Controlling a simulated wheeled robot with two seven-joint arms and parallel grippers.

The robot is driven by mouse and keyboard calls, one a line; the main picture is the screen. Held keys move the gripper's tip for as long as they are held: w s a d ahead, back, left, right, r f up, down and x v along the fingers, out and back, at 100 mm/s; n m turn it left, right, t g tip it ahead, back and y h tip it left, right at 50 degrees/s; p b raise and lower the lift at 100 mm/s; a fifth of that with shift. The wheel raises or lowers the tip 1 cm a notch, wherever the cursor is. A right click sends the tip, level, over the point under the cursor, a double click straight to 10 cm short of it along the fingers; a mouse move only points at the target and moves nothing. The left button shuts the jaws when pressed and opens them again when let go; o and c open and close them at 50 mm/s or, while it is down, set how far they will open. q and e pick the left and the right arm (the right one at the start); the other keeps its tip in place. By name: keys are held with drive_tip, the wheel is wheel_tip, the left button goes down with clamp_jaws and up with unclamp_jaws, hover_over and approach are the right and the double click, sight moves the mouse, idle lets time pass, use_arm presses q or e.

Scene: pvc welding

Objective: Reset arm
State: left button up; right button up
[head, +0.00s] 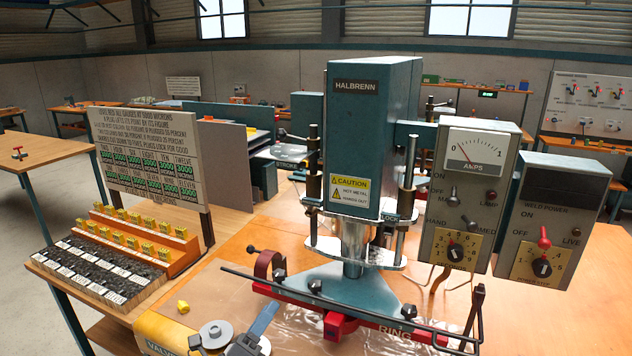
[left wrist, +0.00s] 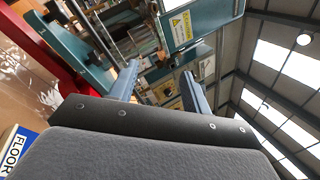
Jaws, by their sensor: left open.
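My left gripper (head: 266,318) shows at the bottom of the head view, low in front of the welding press (head: 358,135) and left of its red base bar. In the left wrist view its two blue-grey fingers (left wrist: 160,82) stand apart with nothing held between them. The wrist view looks up at a tilt towards the press and the roof. Most of the left arm is outside the head view. My right gripper is not seen in the head view.
A stepped rack (head: 135,240) of yellow pieces stands left, before a gauge notice board (head: 145,150). Control boxes (head: 465,195) stand right. The press's long bar (head: 350,308) crosses the front.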

use_arm(q)
drive_tip(key=s+a+f+n+g+y, duration=0.2)
drive_tip(key=a+f+n+y, duration=0.45)
drive_tip(key=n, duration=0.35)
drive_tip(key=s+a+f+n+g+y, duration=0.1)
drive_tip(key=s+a+f+n+y, duration=0.2)
drive_tip(key=a+f+n+y, duration=0.5)
drive_tip(key=s+d+f+n+g+h, duration=0.1)
drive_tip(key=s+d+f+n+g, duration=0.1)
drive_tip(key=s+f+n+g, duration=0.65)
drive_tip(key=s+d+f+n+g+h, duration=0.1)
drive_tip(key=s+f+n+g+h, duration=0.25)
drive_tip(key=s, duration=0.85)
drive_tip(key=s+d+f+g, duration=0.1)
drive_tip(key=s+d+f, duration=0.1)
drive_tip(key=f, duration=1.5)
drive_tip(key=s+d+f+g+y, duration=0.1)
drive_tip(key=s+d+f, duration=0.1)
drive_tip(key=f, duration=1.5)
drive_tip(key=shift+d+f, duration=0.4)
